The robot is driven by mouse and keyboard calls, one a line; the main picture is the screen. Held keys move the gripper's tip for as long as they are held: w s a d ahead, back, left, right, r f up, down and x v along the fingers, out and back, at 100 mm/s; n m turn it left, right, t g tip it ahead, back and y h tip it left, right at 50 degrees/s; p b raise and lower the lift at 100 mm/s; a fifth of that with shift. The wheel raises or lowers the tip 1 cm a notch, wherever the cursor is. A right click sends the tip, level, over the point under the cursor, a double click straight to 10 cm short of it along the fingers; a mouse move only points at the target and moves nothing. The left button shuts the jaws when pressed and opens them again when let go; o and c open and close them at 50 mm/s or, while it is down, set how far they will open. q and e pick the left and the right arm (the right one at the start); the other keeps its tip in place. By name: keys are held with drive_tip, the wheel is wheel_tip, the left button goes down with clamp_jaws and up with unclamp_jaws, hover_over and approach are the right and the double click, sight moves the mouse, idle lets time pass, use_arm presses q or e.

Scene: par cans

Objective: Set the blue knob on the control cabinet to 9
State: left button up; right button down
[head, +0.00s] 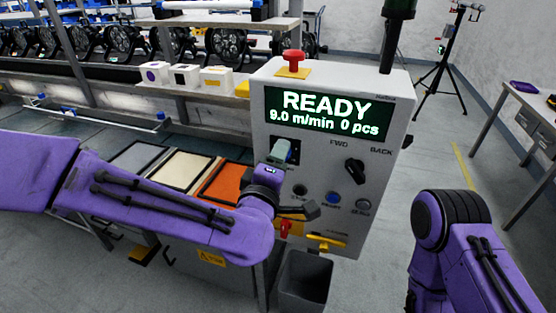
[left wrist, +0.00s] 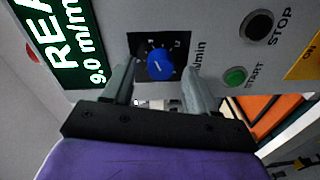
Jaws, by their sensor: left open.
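The control cabinet (head: 335,95) stands in the middle of the head view. Its display (head: 326,112) reads READY, 9.0 m/min, 0 pcs. The blue knob (left wrist: 160,65) sits on a dark square dial plate in the left wrist view, with a pale pointer line on its face; the dial numbers are too small to read. My left gripper (head: 284,151) is at the cabinet front and hides the knob in the head view. In the left wrist view its open fingers (left wrist: 160,88) stand either side of the knob, with gaps between. My right gripper is out of view.
A black FWD/BACK selector (head: 355,170), a blue button (head: 333,198) and a yellow lever (head: 325,243) are near my left wrist. A red mushroom button (head: 292,60) tops the cabinet. A grey bin (head: 305,282) stands below.

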use_arm(q)
drive_tip(key=b+v, duration=0.6)
drive_tip(key=v, duration=0.4)
drive_tip(key=shift+s, duration=0.15)
